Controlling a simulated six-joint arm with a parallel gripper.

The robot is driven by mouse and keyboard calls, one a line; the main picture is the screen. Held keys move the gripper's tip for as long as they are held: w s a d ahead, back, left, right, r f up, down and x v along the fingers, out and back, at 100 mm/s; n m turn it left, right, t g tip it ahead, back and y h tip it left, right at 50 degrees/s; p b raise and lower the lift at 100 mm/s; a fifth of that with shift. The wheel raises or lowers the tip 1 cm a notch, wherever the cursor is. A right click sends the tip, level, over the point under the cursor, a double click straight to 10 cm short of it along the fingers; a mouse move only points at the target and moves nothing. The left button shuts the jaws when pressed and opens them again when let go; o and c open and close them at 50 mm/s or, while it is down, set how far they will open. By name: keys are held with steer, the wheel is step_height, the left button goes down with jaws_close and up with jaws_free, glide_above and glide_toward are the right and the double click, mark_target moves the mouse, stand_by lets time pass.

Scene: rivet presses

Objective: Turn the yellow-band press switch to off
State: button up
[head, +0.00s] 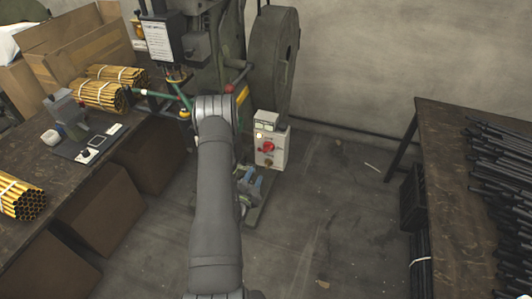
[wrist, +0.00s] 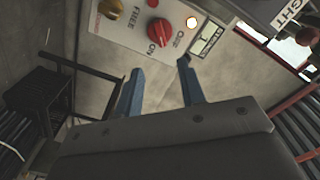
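The press (head: 205,45) stands at the back, with a yellow band (head: 242,95) on its frame beside the flywheel. Its pale switch box (head: 271,150) carries a red knob (head: 267,147). I cannot tell for sure which mark the knob points to. My gripper (wrist: 160,68) is open and empty, its two blue fingers apart and short of the knob. In the head view my gripper (head: 250,182) is below and left of the box, partly hidden by my arm.
A lit lamp (wrist: 191,22) and a brass knob (wrist: 113,7) flank the red knob. The dark flywheel (head: 275,60) rises behind the box. A workbench (head: 105,165) with brass tube bundles stands left; a table (head: 440,200) with dark rods stands right. Floor between is mostly clear.

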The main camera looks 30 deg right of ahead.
mark_target(267, 151)
steer(key=x, duration=1.4)
steer(key=shift+w+d, duration=0.15)
jaws_close()
